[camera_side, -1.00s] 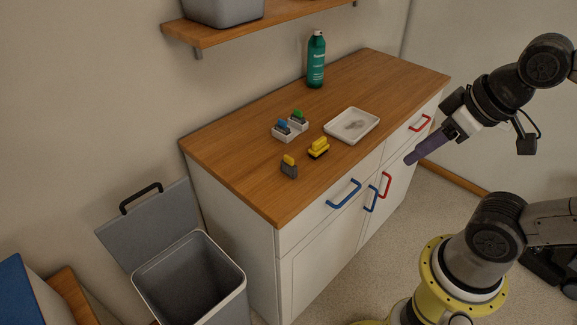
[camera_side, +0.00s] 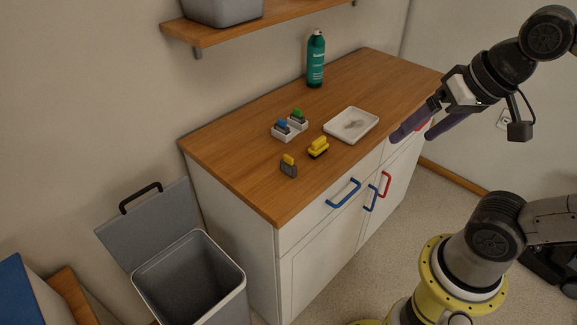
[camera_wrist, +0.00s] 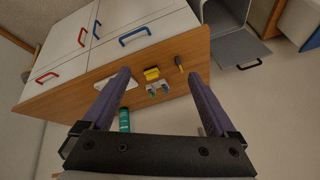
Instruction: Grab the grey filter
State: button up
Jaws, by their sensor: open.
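A small grey block with a yellow top (camera_side: 289,167), which looks like the grey filter, stands near the front left edge of the wooden counter. It also shows small in the wrist view (camera_wrist: 180,64), near the right finger. My gripper (camera_side: 412,136) is open and empty, off the counter's front right side, with its purple fingers pointing down toward the counter. In the wrist view my two fingers (camera_wrist: 158,74) are wide apart, with the counter beyond them. My gripper is well to the right of the grey block and apart from it.
A yellow block on a dark base (camera_side: 318,148), a white holder with blue and green-topped pieces (camera_side: 284,137), a white tray (camera_side: 368,118) and a green bottle (camera_side: 316,60) stand on the counter (camera_side: 235,165). An open grey bin (camera_side: 190,280) stands left. A shelf (camera_side: 205,38) hangs above.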

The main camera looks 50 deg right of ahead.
jog(key=w+r+m+g, duration=0.1)
jog(key=w+r+m, duration=0.4)
jog(key=w+m, duration=0.3)
jog(key=m+g, duration=0.5)
send_over(288, 156)
jog(key=f, duration=2)
jog(key=shift+s+d, duration=0.15)
jog(key=shift+s, duration=0.1)
jog(key=shift+w+f, duration=0.15)
jog(key=shift+f, duration=2.75)
jog(key=c, duration=1.4)
